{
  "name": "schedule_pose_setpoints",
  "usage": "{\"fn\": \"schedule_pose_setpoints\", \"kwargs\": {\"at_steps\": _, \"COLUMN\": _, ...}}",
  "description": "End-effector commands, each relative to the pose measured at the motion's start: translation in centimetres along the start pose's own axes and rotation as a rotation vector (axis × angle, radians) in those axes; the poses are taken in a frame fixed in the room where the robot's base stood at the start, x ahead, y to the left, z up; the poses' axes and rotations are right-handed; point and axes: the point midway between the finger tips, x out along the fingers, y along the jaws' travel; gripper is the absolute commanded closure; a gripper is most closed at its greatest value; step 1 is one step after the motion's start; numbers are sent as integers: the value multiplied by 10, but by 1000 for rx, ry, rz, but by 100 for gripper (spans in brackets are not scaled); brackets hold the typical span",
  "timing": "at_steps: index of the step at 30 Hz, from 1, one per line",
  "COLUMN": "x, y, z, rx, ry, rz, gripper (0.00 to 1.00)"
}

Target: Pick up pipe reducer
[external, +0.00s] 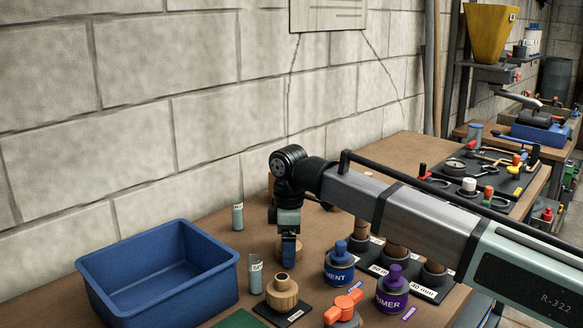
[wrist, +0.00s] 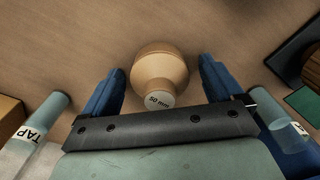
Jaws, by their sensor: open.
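A tan, rounded pipe reducer (wrist: 160,68) marked "50 mm" appears between my gripper's two fingers in the wrist view, with visible gaps on both sides. My gripper (wrist: 161,70) is open, its blue fingers apart. In the external view my gripper (external: 289,258) points down in front of a tan reducer (external: 298,250), partly hiding it.
A blue bin (external: 160,275) stands at left. Labelled tubes (external: 238,216) and (external: 255,273) stand beside the gripper. A blue cement can (external: 339,265), purple primer can (external: 391,293) and orange-handled valve (external: 345,305) crowd the right. A black rack (external: 425,292) stands behind them.

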Motion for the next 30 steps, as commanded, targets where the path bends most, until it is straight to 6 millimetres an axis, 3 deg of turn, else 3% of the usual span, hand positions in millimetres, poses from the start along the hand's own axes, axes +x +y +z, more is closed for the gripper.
{"fn": "schedule_pose_setpoints", "kwargs": {"at_steps": 5, "x": 0, "y": 0, "z": 0, "rx": 0, "ry": 0, "rz": 0, "gripper": 7}}
{"fn": "schedule_pose_setpoints", "kwargs": {"at_steps": 24, "x": 0, "y": 0, "z": 0, "rx": 0, "ry": 0, "rz": 0, "gripper": 69}}
{"fn": "schedule_pose_setpoints", "kwargs": {"at_steps": 30, "x": 0, "y": 0, "z": 0, "rx": 0, "ry": 0, "rz": 0, "gripper": 71}}
